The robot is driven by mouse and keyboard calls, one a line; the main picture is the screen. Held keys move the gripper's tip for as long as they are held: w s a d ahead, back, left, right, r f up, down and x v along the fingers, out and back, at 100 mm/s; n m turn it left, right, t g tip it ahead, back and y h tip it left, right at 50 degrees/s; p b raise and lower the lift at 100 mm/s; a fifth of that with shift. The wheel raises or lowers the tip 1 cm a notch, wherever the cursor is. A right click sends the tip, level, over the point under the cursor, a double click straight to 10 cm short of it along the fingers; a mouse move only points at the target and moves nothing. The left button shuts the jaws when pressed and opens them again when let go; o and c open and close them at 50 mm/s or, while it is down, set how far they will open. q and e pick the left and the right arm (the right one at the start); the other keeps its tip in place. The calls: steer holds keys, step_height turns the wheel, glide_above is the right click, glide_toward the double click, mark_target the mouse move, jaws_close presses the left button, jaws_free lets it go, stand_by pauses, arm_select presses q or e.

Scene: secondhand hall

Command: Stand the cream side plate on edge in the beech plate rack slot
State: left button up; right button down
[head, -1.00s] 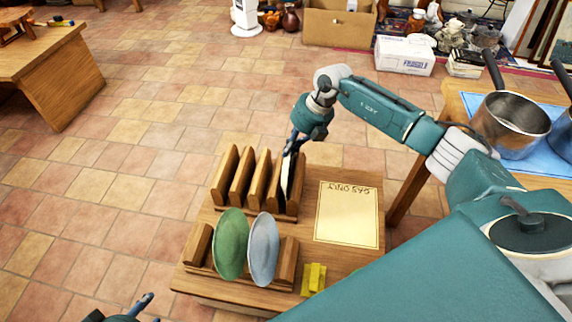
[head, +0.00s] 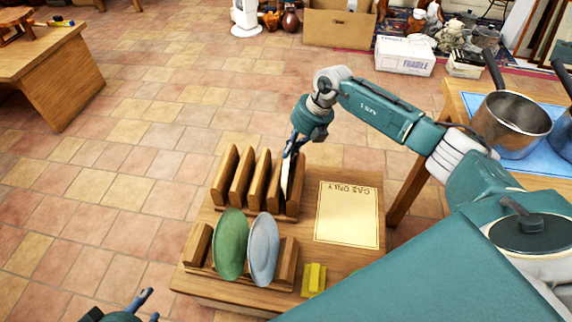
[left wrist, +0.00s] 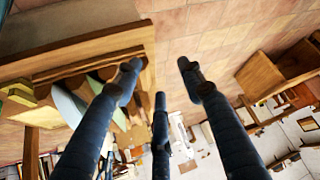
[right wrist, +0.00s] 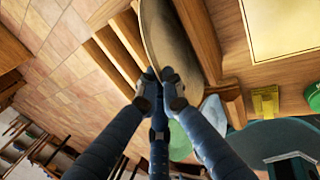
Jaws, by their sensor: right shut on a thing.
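The cream side plate (head: 286,181) is nearly edge-on at the right end of the beech plate rack (head: 243,182), between two dividers. My right gripper (head: 292,148) is shut on its upper edge from above. The plate (right wrist: 163,38) also shows in the right wrist view, between the fingertips (right wrist: 158,82) and the rack. Its lower edge is hidden, so I cannot tell whether it touches the slot bottom. My left gripper (left wrist: 158,75) is open and empty, its fingers spread; only its tips (head: 143,302) show at the bottom of the head view.
A green plate (head: 230,246) and a blue-grey plate (head: 263,250) stand on edge in a front rack. A lettered card (head: 346,213) and a yellow block (head: 314,280) lie to the right on the same wooden table. Pans (head: 511,122) stand on a table at right.

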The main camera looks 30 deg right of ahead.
arm_select(q)
steer(key=shift+w+d+r+t, duration=0.2)
steer(key=shift+w+r+t, duration=0.15)
steer(key=shift+w, duration=0.35)
steer(key=shift+w+d+r+t, duration=0.25)
steer(key=shift+w+r, duration=0.2)
steer(key=shift+w, duration=0.2)
arm_select(e)
steer(key=shift+f, duration=0.5)
arm_select(q)
steer(key=shift+w+d+r+t+h+b, duration=0.2)
steer(key=shift+w+r+t+b, duration=0.1)
steer(key=shift+w+r, duration=0.2)
steer(key=shift+w+d+r+t+h+b, duration=0.1)
steer(key=shift+w+r+t+h+b, duration=0.1)
steer(key=shift+w+r+t, duration=0.25)
arm_select(e)
steer(key=shift+f, duration=0.4)
steer(key=c, duration=1.9)
jaws_free()
arm_select(q)
steer(key=shift+w, duration=0.1)
arm_select(e)
steer(key=shift+o, duration=0.2)
arm_select(q)
steer(key=shift+f+g, duration=0.15)
steer(key=shift+g, duration=0.1)
